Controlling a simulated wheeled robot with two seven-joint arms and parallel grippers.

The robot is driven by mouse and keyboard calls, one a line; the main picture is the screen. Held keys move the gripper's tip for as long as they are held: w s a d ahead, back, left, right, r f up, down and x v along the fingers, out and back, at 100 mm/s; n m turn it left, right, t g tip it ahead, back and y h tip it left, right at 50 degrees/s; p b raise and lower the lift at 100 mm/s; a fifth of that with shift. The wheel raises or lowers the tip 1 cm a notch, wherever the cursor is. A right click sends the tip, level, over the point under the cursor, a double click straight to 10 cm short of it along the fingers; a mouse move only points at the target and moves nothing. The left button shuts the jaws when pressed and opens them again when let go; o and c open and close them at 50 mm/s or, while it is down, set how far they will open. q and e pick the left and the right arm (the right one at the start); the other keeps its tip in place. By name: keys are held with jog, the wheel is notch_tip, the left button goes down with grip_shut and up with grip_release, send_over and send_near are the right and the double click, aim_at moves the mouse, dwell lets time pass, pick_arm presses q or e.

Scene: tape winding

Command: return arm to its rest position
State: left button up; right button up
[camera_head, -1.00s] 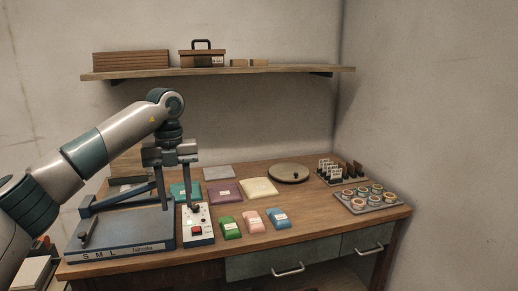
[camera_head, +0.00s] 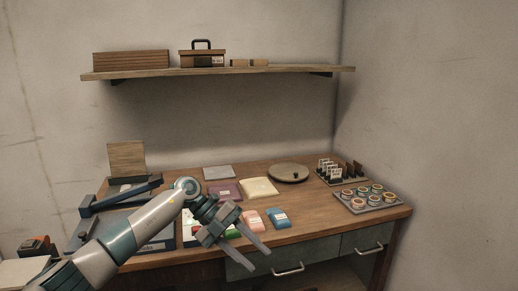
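My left gripper (camera_head: 256,258) is in front of the table's front edge, pointing down and to the right. Its two fingers are spread apart with nothing between them, so it is open. My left arm comes in from the lower left and covers much of the blue machine (camera_head: 124,203) and its control box. The gripper also hides part of the green packet (camera_head: 231,233). My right gripper is not in view.
On the wooden table (camera_head: 318,216) lie a pink packet (camera_head: 252,221), a blue packet (camera_head: 278,218), a purple packet (camera_head: 224,191) and a cream packet (camera_head: 259,188). A round disc (camera_head: 287,174), a card rack (camera_head: 341,173) and a tray of tape rolls (camera_head: 372,209) stand right. A shelf (camera_head: 285,70) is above.

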pick_arm(q)
jog(key=d+f+n+t+h, duration=0.6)
jog(key=d+f+n+h, duration=0.1)
jog(key=f+n+h, duration=0.15)
jog(key=s+a+f+n+t+y, duration=0.2)
jog(key=a+f+n+t+y, duration=0.15)
jog(key=f+n, duration=0.4)
jog(key=s+a+f+n+t+y, duration=0.2)
jog(key=a+f+n+t+y, duration=0.15)
jog(key=f, duration=0.65)
jog(key=s+a+f+n+t+y, duration=0.1)
jog(key=a+f+n+t+y, duration=0.1)
jog(key=a+f+n+t, duration=0.5)
jog(key=s+a+f+n+g+y, duration=0.2)
jog(key=s+f+g, duration=0.1)
jog(key=s+f, duration=0.45)
jog(key=s+a+f+n+g+y, duration=0.1)
jog(key=s+a+f+g+y, duration=0.15)
jog(key=s+f, duration=0.5)
jog(key=s+a+f+n+g+y, duration=0.1)
jog(key=s+a+f+g, duration=0.1)
jog(key=s+f, duration=0.5)
jog(key=s+a+f+n+g+y, duration=0.2)
jog(key=s+f, duration=0.5)
jog(key=s, duration=0.5)
jog(key=shift+g, duration=0.35)
